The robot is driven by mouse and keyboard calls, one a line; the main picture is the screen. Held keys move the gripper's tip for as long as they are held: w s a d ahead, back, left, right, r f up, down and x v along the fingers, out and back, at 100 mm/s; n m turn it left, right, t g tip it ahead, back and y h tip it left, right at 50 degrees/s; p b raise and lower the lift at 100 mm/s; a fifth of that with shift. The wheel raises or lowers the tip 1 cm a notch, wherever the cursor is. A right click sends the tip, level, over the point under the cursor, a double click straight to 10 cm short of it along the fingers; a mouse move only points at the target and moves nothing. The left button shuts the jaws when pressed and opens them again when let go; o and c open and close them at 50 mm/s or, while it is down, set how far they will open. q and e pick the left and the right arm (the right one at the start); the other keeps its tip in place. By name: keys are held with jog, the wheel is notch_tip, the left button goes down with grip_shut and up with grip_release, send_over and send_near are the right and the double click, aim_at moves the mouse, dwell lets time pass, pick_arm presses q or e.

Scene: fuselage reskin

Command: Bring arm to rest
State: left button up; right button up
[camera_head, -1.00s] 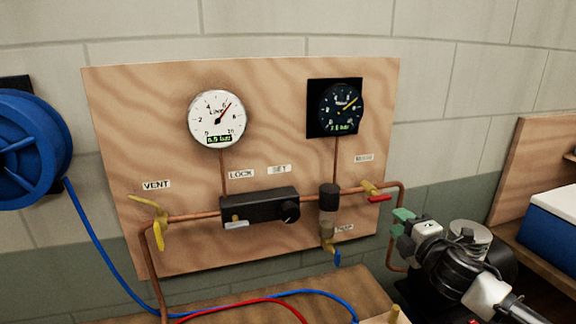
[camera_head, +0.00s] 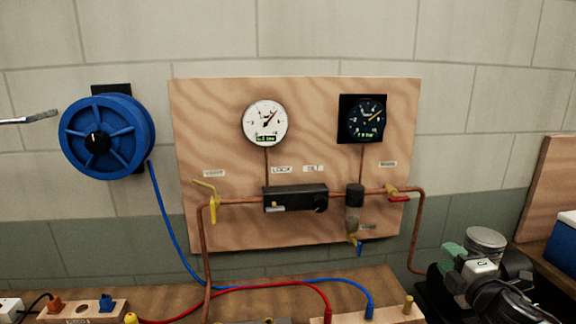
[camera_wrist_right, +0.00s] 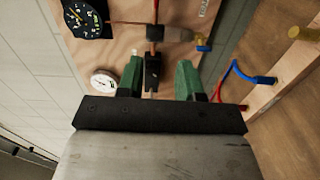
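My right gripper (camera_head: 456,254) is at the lower right in the head view, right of the wooden panel (camera_head: 230,110) and apart from it. In the right wrist view its two green fingers (camera_wrist_right: 158,80) are spread with nothing held. The black regulator (camera_wrist_right: 153,62) shows in the gap beyond them. The panel carries a white gauge (camera_head: 265,122), a black gauge (camera_head: 367,117), the same regulator (camera_head: 292,199), a yellow-handled valve (camera_head: 213,207) and a red-handled valve (camera_head: 399,198). My left gripper is not in view.
A blue hose reel (camera_head: 107,137) hangs left of the panel. Blue and red hoses (camera_head: 265,287) lie along the bench (camera_head: 185,285). A thin grey object (camera_head: 30,118) enters at the left edge, unclear what. A blue-and-white box (camera_head: 566,240) stands at the right.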

jog(key=s+a+f+m+g+h, duration=0.1)
jog(key=s+a+f+m+g, duration=0.3)
jog(key=s+f, duration=0.45)
jog(key=s+a+f+m+g+h, duration=0.1)
jog(key=s+a+f+m+g, duration=0.2)
jog(key=s+a+f+m, duration=0.5)
jog(key=s+a+f+m+g, duration=0.1)
jog(key=s+f+m+g, duration=0.25)
jog(key=s, duration=0.55)
jog(key=s+a+f+m+g, duration=0.1)
jog(key=s+f+m+g, duration=0.2)
jog(key=s, duration=0.6)
notch_tip(320, 180, down, 28)
jog(key=s+f+n+g+b, duration=0.1)
jog(key=s+g, duration=0.1)
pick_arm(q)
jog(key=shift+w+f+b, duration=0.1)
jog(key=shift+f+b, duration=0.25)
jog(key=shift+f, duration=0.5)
pick_arm(e)
jog(key=s+d+f+g, duration=0.1)
jog(key=s+d+f, duration=0.2)
jog(key=s+f, duration=1.1)
jog(key=shift+s+f, duration=0.35)
jog(key=shift+s, duration=0.25)
jog(key=shift+n, duration=0.25)
